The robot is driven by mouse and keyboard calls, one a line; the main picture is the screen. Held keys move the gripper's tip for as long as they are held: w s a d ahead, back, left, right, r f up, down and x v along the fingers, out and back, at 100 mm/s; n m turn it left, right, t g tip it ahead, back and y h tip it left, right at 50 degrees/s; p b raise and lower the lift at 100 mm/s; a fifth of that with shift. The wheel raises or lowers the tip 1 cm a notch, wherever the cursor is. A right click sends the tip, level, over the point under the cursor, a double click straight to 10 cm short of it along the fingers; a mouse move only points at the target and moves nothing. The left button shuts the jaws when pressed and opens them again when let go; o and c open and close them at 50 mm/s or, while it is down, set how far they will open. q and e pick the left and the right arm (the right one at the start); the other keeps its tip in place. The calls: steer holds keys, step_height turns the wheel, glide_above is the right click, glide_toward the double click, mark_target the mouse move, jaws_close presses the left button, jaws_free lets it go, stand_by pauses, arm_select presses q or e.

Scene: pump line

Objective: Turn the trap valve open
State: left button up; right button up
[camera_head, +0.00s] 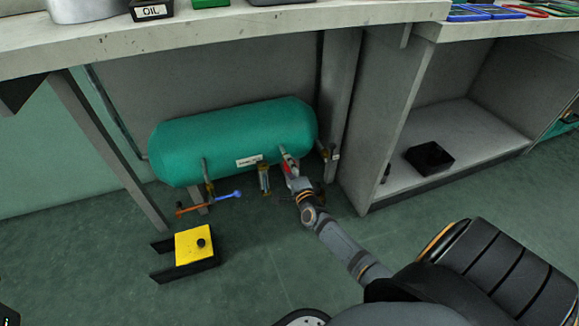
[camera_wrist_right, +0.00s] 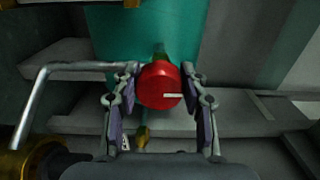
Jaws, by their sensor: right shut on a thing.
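A green tank (camera_head: 235,138) lies on its side under the bench, with a white label (camera_head: 249,160) on its front. A round red valve knob (camera_wrist_right: 160,86) sits at its lower right, with a white mark lying about level on its face. My right gripper (camera_head: 289,168) reaches it from below right and is shut on the knob, one finger on each side in the right wrist view (camera_wrist_right: 160,88). In the head view the gripper hides most of the knob. I cannot tell which fitting the task calls the trap valve. My left gripper is not in view.
A blue and orange handle (camera_head: 209,202) hangs at the tank's lower left, and a brass fitting (camera_head: 264,180) hangs beside my right gripper. A yellow-topped block (camera_head: 195,244) stands on the floor. Bench legs and a cabinet (camera_head: 385,110) flank the tank.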

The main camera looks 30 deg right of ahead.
steer(key=o, duration=1.2)
steer(key=shift+c, duration=0.2)
steer(key=v, duration=1.2)
